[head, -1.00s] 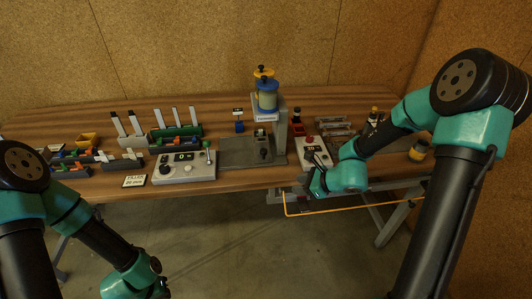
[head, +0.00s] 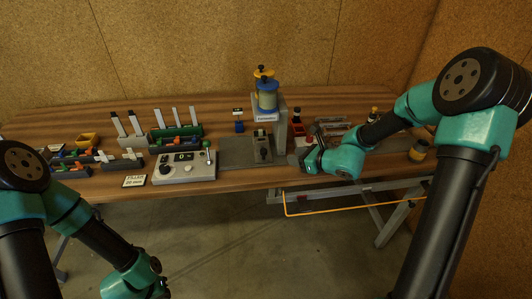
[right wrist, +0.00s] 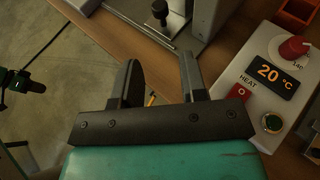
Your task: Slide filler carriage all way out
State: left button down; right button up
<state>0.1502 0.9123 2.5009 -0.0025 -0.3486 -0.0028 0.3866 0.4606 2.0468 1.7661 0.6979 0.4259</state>
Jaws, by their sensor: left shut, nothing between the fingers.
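The blue and yellow canister unit (head: 266,92) stands on a grey upright. At its foot is a grey plate with a dark knobbed fitting (head: 263,148), which looks like the carriage; I cannot be sure. The knob (right wrist: 160,12) shows at the top of the right wrist view, on the plate's near side. My right gripper (head: 297,162) is just right of the plate, near the table's front edge. In the right wrist view its fingers (right wrist: 159,78) are apart and empty, short of the knob. My left gripper (head: 150,290) is low at the bottom edge, shut and away from the table.
A heater box (right wrist: 272,75) reading 20 °C is close on the right of my right gripper. A grey control box (head: 184,167) stands left of the plate, with bins and racks (head: 175,133) behind. An orange rail (head: 340,210) hangs below the table's front edge.

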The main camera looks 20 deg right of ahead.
aim_at(266, 152)
jog(key=x, duration=1.4)
jog(key=shift+w+f, duration=0.1)
jog(key=shift+f, duration=0.1)
grip_shut()
